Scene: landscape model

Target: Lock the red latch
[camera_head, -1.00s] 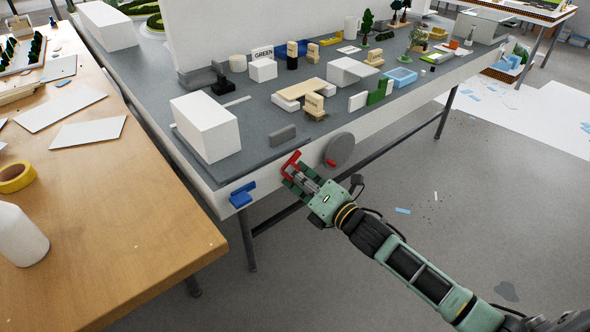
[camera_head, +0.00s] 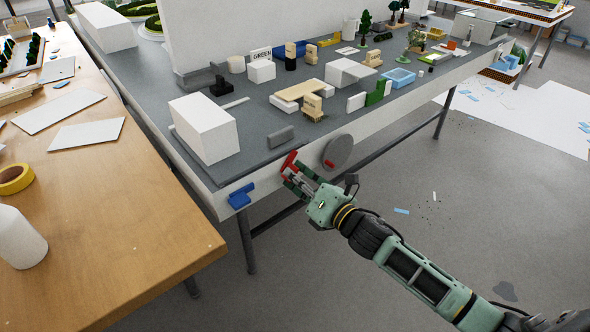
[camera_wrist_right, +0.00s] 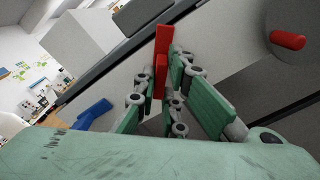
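The red latch (camera_head: 290,161) is on the light front side of the grey-topped model table, just below the top edge. My right gripper (camera_head: 293,174) is at the latch, its fingers pointing to the table side. In the right wrist view the latch (camera_wrist_right: 163,48) stands as a red bar between the spread fingers of the right gripper (camera_wrist_right: 160,92). The fingers are apart, and I cannot tell whether one touches the latch. The latch's lower part is partly hidden by the fingers. My left gripper is not in view.
A grey disc (camera_head: 338,150) with a red piece (camera_head: 330,164) is right of the latch. A blue bracket (camera_head: 241,195) is on its left. Model blocks, including a white block (camera_head: 204,128), stand on the tabletop. A wooden table (camera_head: 120,240) is at left. The floor at right is open.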

